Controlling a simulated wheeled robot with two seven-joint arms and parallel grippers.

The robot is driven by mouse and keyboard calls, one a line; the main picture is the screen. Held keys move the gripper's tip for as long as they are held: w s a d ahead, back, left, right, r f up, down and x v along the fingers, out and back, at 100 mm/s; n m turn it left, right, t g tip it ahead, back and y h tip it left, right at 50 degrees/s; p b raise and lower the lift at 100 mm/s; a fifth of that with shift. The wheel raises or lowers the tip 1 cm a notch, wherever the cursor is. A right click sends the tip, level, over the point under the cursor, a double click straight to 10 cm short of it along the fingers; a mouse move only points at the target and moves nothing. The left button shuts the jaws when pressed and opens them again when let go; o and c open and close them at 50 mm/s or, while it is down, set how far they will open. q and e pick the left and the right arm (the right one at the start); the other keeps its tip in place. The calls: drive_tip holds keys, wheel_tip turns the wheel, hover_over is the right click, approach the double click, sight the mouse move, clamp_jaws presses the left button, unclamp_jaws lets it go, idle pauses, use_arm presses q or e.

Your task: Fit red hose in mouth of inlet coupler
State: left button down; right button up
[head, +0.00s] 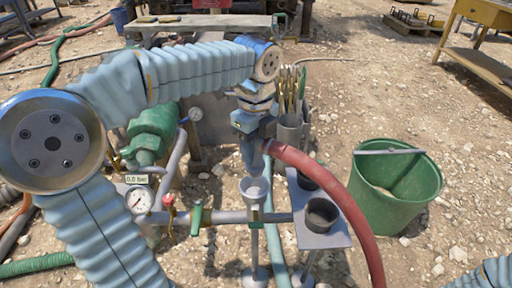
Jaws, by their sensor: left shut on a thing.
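The red hose (342,196) arcs from the lower right up to my left gripper (254,160). My left gripper points down and is shut on the hose near its end; the fingers partly hide that end. A pale grey, open-topped cup, which looks like the inlet coupler (254,188), stands upright on the horizontal pipe just below the gripper. The hose end appears above the coupler's mouth, but I cannot tell whether they touch. My right gripper is out of view; only part of my right arm shows at the bottom right corner.
A grey plate (331,238) with two dark cups stands right of the coupler. A green bucket (417,205) is farther right. A pressure gauge (139,200), valves and a green pump (153,128) are on the left. A holder (289,134) with several rods stands behind.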

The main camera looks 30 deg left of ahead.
sight(255, 168)
use_arm(q)
drive_tip(key=shift+f, duration=0.35)
drive_tip(key=shift+r, duration=0.15)
idle(0.3)
drive_tip(key=shift+f+b, duration=0.7)
drive_tip(key=shift+f, duration=0.85)
drive_tip(key=shift+f+b, duration=0.3)
drive_tip(key=shift+f, duration=0.1)
drive_tip(key=shift+f+b, duration=0.6)
drive_tip(key=shift+f, duration=0.35)
drive_tip(key=shift+f+b, duration=0.45)
drive_tip(key=shift+f, duration=0.45)
